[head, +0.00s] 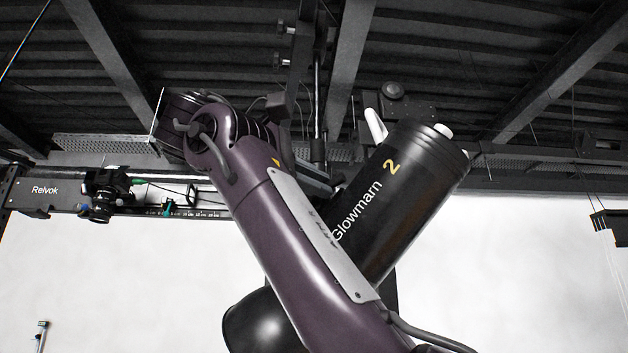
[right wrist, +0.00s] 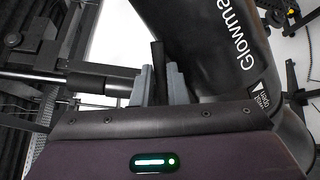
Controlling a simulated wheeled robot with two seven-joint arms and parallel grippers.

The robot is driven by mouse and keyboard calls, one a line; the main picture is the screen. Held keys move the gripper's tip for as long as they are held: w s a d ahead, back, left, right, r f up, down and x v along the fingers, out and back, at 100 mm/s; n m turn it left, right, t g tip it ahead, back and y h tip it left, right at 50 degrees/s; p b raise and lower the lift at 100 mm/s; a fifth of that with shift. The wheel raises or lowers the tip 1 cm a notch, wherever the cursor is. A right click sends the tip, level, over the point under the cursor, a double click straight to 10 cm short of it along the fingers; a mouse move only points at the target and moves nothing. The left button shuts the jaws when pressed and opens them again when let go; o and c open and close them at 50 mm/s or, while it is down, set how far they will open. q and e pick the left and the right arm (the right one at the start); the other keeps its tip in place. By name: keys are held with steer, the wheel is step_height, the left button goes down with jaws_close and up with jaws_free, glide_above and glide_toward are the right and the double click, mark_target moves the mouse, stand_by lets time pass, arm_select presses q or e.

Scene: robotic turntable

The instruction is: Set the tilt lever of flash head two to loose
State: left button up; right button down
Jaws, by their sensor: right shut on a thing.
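Flash head two (head: 400,205) is a black cylinder with "Glowmarn" and a yellow "2", tilted up to the right in the head view. In the right wrist view its body (right wrist: 205,45) fills the upper right, with a small white label (right wrist: 262,97) near its lower end. My right gripper (right wrist: 159,86) has its two grey fingers shut on a thin dark bar, the tilt lever (right wrist: 158,58), beside the flash head. The lever stands about upright in that view. In the head view my right arm hides most of the lever area. My left gripper is not in view.
A rail marked "Relvok" (head: 45,189) carries a small camera (head: 103,195) at left in the head view. Dark ceiling beams are above; a white backdrop (head: 530,270) is behind.

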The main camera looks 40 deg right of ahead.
steer(key=shift+f+m, duration=0.2)
steer(key=shift+m, duration=0.4)
steer(key=c, duration=1.7)
jaws_free()
steer(key=shift+d, duration=0.15)
steer(key=a, duration=0.2)
steer(key=a+p, duration=0.1)
steer(key=a, duration=0.4)
steer(key=shift+s+a+r, duration=0.35)
